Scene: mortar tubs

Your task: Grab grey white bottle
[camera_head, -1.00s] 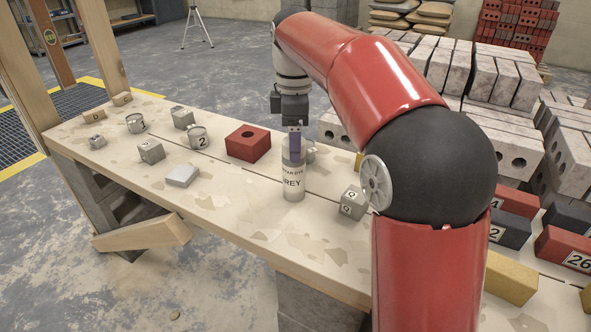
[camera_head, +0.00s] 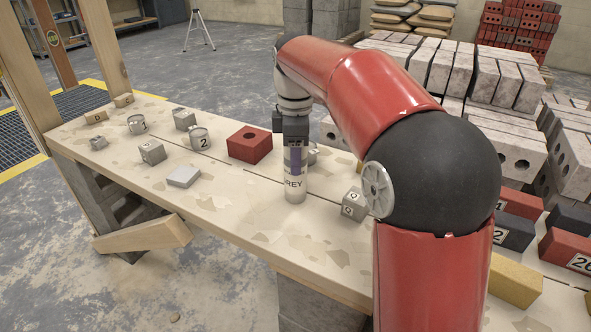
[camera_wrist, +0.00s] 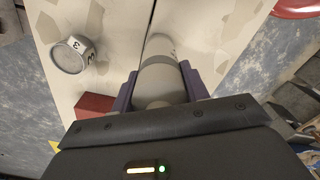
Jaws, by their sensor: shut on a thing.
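The grey white bottle (camera_head: 294,189), with a dark label reading "GREY", stands upright on the wooden plank table (camera_head: 226,225). My gripper (camera_head: 296,160) comes down from above with its purple fingers around the bottle's upper part. In the wrist view the bottle (camera_wrist: 162,75) lies between the two fingers, and my gripper (camera_wrist: 160,88) is shut on it. The bottle's top is partly hidden by the gripper in the head view. Its base appears to rest on the table.
A red block with a hole (camera_head: 249,145) stands left of the bottle. A grey lettered cube (camera_head: 353,204) stands to its right, and a small grey object (camera_head: 313,154) is close behind it. Mugs and small blocks fill the table's left part. The front middle is clear.

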